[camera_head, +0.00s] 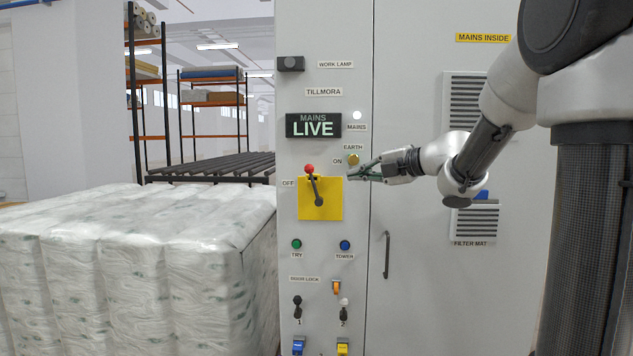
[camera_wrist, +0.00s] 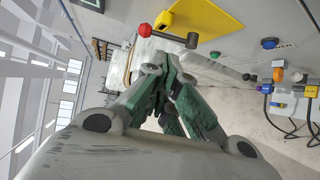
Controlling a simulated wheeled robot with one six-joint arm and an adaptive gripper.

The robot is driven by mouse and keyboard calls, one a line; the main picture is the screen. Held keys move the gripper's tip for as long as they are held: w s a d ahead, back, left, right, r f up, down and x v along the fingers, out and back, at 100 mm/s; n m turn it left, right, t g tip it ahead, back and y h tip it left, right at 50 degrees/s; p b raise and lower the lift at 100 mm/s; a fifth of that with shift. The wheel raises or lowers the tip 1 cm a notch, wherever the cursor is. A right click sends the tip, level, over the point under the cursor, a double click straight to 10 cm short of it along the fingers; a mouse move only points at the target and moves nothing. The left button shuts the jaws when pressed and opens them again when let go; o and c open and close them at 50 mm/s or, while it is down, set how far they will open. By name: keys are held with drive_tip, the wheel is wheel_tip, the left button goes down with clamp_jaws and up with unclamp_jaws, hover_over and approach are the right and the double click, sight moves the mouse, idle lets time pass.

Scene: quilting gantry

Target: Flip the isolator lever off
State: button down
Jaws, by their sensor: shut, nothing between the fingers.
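The isolator lever (camera_head: 314,186) is a dark bar with a red ball knob (camera_head: 309,168), on a yellow plate (camera_head: 333,210) on the grey cabinet front. It points up, leaning slightly left. The OFF label (camera_head: 288,183) is to its left and the ON label (camera_head: 337,161) to its upper right. My gripper (camera_head: 350,175) is shut and empty, pointing left, to the right of the knob and apart from it. In the wrist view the lever (camera_wrist: 168,36) and knob (camera_wrist: 145,30) lie above my closed fingers (camera_wrist: 172,95), in front of the yellow plate (camera_wrist: 212,18).
A lit MAINS LIVE sign (camera_head: 313,125) is above the lever. Green (camera_head: 296,244) and blue (camera_head: 345,245) buttons and door-lock keys are below. A door handle (camera_head: 387,254) sticks out lower right. A wrapped white stack (camera_head: 140,265) stands left of the cabinet.

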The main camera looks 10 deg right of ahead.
sight(314, 184)
idle(0.4)
drive_tip(key=x, duration=1.4)
